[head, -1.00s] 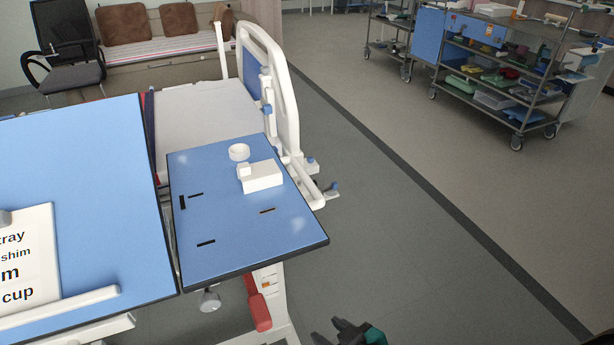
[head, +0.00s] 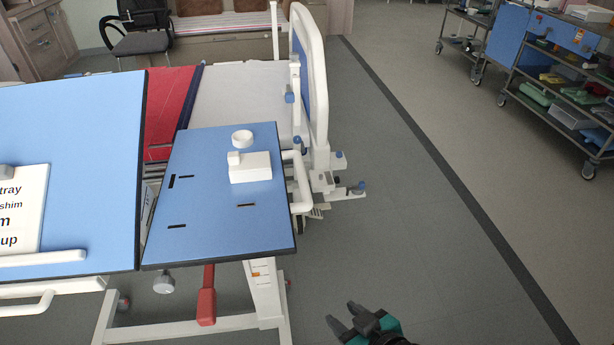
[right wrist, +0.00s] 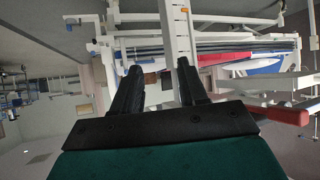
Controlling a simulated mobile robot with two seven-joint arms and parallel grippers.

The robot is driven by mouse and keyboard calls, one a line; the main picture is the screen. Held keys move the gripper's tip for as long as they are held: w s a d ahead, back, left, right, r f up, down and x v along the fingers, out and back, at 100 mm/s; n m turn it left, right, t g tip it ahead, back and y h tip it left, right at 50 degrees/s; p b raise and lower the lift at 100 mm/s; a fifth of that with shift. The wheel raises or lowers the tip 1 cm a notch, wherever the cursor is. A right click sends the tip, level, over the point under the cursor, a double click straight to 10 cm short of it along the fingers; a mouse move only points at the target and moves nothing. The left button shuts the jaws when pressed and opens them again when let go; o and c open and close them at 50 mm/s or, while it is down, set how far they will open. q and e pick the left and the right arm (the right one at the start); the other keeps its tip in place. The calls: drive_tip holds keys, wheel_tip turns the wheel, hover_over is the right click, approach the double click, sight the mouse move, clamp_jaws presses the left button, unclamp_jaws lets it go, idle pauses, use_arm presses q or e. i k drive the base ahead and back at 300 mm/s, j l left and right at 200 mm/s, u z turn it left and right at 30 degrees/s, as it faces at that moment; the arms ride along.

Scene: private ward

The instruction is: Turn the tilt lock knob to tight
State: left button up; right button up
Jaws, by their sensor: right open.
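A round pale grey knob (head: 163,283) hangs under the front edge of an overbed table; I take it for the tilt lock knob. Its turn position cannot be read. The table has a flat blue top (head: 215,225) and, on its left, a tilted blue panel (head: 90,120). My right gripper (head: 343,315) is low at the bottom of the head view, right of the table and clear of the knob. Its black fingers are apart and empty, also in the right wrist view (right wrist: 158,72). My left gripper is out of view.
A white block (head: 250,168) and a white ring-shaped piece (head: 242,138) sit on the flat top. A red pedal-like part (head: 206,295) and white table column (head: 263,292) stand between knob and gripper. A bed rail (head: 312,80) rises behind. Floor at right is clear.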

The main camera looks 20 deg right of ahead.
sight(164, 284)
drive_tip(key=l+u, duration=0.1)
drive_tip(key=l, duration=0.45)
drive_tip(key=k+l, duration=0.1)
drive_tip(key=l, duration=0.45)
drive_tip(key=l+u, duration=0.3)
